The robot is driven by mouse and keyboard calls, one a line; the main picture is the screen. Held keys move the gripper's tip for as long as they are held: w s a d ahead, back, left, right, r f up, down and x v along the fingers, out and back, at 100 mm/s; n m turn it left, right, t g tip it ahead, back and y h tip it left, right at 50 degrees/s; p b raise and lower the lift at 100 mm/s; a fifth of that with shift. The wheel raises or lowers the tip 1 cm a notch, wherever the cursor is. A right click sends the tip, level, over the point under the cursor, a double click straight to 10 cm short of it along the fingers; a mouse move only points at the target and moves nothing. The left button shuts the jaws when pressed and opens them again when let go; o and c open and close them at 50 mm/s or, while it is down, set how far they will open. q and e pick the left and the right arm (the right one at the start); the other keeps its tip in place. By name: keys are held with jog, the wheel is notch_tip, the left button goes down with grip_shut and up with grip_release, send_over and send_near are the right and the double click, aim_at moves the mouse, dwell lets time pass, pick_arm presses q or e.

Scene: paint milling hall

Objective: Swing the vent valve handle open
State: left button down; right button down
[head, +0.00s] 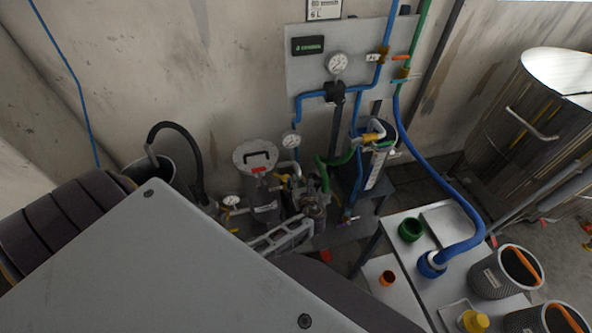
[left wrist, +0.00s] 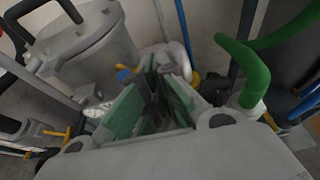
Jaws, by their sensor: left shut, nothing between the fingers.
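My left gripper (head: 312,203) reaches in from the lower left, among the fittings beside a lidded grey vessel (head: 257,158). In the left wrist view its green-padded fingers (left wrist: 165,75) are shut with nothing between them, close to a pale pipe elbow. Yellow valve handles show by the vessel (head: 283,179) and at its lower left (head: 231,202); yellow levers also show at the left of the wrist view (left wrist: 56,133). I cannot tell which one is the vent valve handle, nor whether the fingers touch any handle. My right gripper is not in view.
A wall panel (head: 305,75) carries a gauge, blue pipes and small valves. A green hose (left wrist: 245,65) curves close right of the fingers. A steel table (head: 405,280) with a blue hose, green ring and mesh baskets stands at the right. A large steel tank (head: 550,110) stands behind it.

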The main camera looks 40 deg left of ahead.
pick_arm(q)
jog(key=shift+w+d, duration=0.1)
jog(key=shift+w, duration=0.05)
jog(key=shift+d, duration=0.1)
dwell(0.3)
jog(key=s+d+p, duration=0.3)
jog(key=s+d, duration=0.3)
jog(key=d, duration=0.1)
jog(key=shift+d+f, duration=0.15)
jog(key=shift+f, duration=0.05)
dwell(0.7)
jog(key=w+a+b, duration=0.2)
jog(key=w+a, duration=0.2)
jog(key=a, duration=0.2)
jog(key=shift+w+r, duration=0.15)
jog(key=shift+w, duration=0.25)
dwell(0.4)
